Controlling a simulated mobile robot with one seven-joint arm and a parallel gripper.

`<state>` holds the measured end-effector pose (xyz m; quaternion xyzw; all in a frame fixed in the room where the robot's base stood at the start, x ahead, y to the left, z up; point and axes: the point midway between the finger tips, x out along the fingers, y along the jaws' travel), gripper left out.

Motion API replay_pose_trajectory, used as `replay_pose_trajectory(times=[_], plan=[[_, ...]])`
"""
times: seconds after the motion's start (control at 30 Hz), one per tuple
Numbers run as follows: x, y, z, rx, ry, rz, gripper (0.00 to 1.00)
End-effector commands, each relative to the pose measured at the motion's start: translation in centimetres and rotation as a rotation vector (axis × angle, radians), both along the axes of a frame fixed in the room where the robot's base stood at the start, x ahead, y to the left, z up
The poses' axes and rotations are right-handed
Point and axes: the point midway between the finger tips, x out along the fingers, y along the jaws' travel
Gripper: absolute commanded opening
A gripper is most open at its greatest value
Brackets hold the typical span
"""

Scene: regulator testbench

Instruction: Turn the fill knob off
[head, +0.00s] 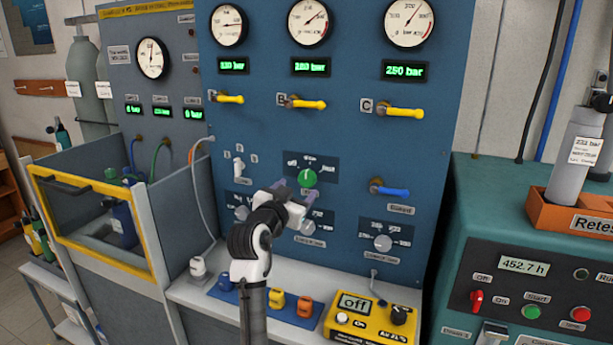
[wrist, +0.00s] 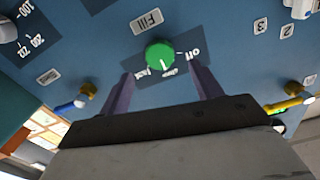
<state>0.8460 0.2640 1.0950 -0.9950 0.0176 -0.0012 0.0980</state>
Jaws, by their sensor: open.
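The green fill knob (head: 307,178) sits on a dark label plate on the blue panel. In the wrist view the knob (wrist: 160,56) shows upside down, with the "Fill" label (wrist: 146,21) and the word "off" beside it. Its white mark points toward the middle label, away from "off". My gripper (head: 298,190) is in front of the panel, just below the knob in the head view. In the wrist view my gripper (wrist: 161,84) is open and empty, with one finger on either side of the knob. I see no contact with the knob.
Yellow lever valves (head: 306,103) and a blue lever (head: 390,190) stick out of the panel. Grey knobs (head: 383,243) sit lower on it. A yellow meter (head: 357,318) stands on the white ledge below. The panel directly around the green knob is flat.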

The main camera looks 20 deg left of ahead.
Motion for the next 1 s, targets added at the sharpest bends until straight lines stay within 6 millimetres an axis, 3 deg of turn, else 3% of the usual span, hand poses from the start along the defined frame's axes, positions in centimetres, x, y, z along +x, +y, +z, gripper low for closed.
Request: replay_pose_trajectory(times=[0.1,0.3,0.73,1.0], plan=[[2.5,-0.2,0.4,0.000,0.001,-0.002,0.65],[5.3,-0.2,0.2,0.001,0.000,0.000,0.65],[6.3,-0.2,0.0,0.000,-0.001,0.001,0.65],[6.3,-0.2,0.0,0.000,-0.001,0.001,0.30]])
